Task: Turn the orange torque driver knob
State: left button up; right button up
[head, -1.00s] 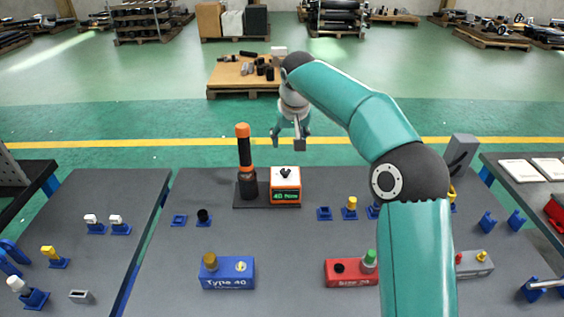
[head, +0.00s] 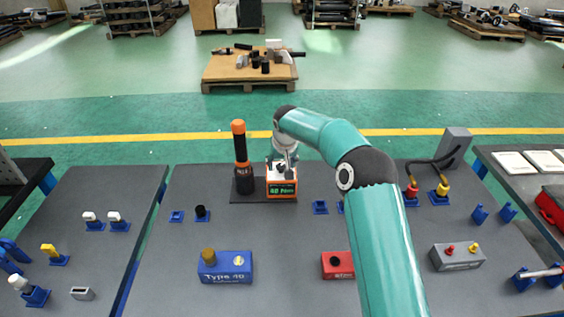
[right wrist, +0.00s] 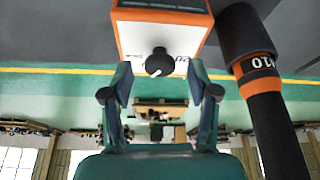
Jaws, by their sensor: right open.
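The orange-framed torque driver box (head: 282,188) stands on a dark base plate, with a lit green display on its front. In the right wrist view the box (right wrist: 125,35) shows its white face and a dark knob (right wrist: 158,63) with a pale pointer mark. My right gripper (right wrist: 160,82) is open, its fingers on either side of the knob; I cannot tell whether they touch it. In the head view my right gripper (head: 284,162) is over the box and hides the knob. A black driver with orange bands (head: 240,145) stands upright left of the box. My left gripper is out of view.
The driver also shows close beside the right finger in the right wrist view (right wrist: 262,80). A blue Type 40 block (head: 226,272) and a red block (head: 338,270) sit nearer on the grey table.

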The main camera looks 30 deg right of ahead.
jog(key=shift+w+f, duration=0.15)
jog(key=shift+f, duration=0.1)
